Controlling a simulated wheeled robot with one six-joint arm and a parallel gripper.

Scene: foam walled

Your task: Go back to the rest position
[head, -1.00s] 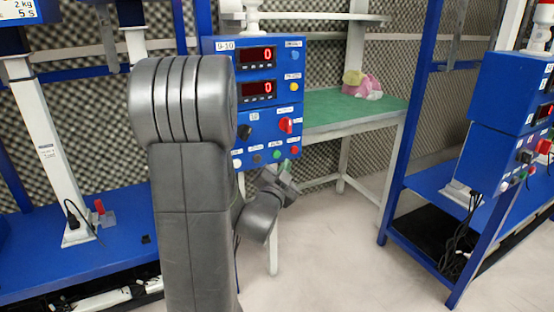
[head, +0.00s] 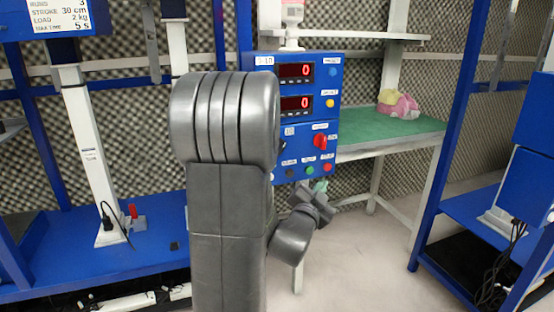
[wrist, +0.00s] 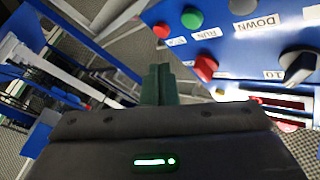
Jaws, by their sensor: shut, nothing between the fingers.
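My gripper (head: 321,186) is in front of the lower part of the blue control panel (head: 262,100) in the head view, partly hidden by its own wrist. In the wrist view the dark green fingers of my gripper (wrist: 159,84) are together with nothing between them. The panel (wrist: 245,45) fills the upper right there, upside down. Its red knob (wrist: 205,68) and green button (wrist: 191,19) are to the right of the fingertips, and the fingers appear apart from them. The red knob also shows in the head view (head: 320,142).
A green-topped bench (head: 360,135) with a pink and yellow bundle (head: 398,104) stands behind the panel at right. Blue racks (head: 475,205) stand at the far right. A blue table (head: 165,215) with a white column (head: 90,150) is at left. Light floor (head: 365,260) is open at right.

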